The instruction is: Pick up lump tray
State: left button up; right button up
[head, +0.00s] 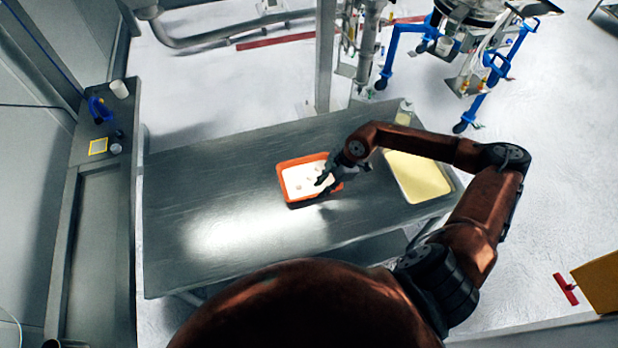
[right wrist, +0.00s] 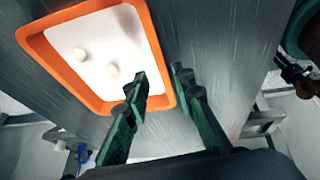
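The lump tray is an orange, shallow rectangular tray (head: 299,204) on the metal table, with a white inside holding a few small pale lumps (head: 310,179). In the right wrist view its orange rim (right wrist: 73,81) and two round lumps (right wrist: 81,54) show. My right gripper (head: 327,182) is at the tray's right side. In the right wrist view its fingers (right wrist: 160,82) are apart, one over the tray's inside and one outside the right rim. Nothing is held between them. I cannot tell whether a finger touches the wall. My left gripper is not in view.
A pale yellow tray (head: 425,178) lies to the right on the metal table (head: 190,190), with a clear jar (head: 404,112) behind it. The table's left half is bare. A side bench at left holds a white cup (head: 119,89) and a blue item (head: 98,109).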

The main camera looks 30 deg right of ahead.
aim_at(312, 197)
jog(key=x, duration=0.4)
jog(key=shift+w+p, duration=0.2)
jog(key=shift+p, duration=0.1)
jog(key=shift+f, duration=0.5)
jog(key=shift+c, duration=1.3)
grip_shut()
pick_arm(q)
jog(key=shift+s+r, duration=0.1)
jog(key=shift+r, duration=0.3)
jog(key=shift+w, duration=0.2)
pick_arm(e)
jog(key=shift+r, duration=0.1)
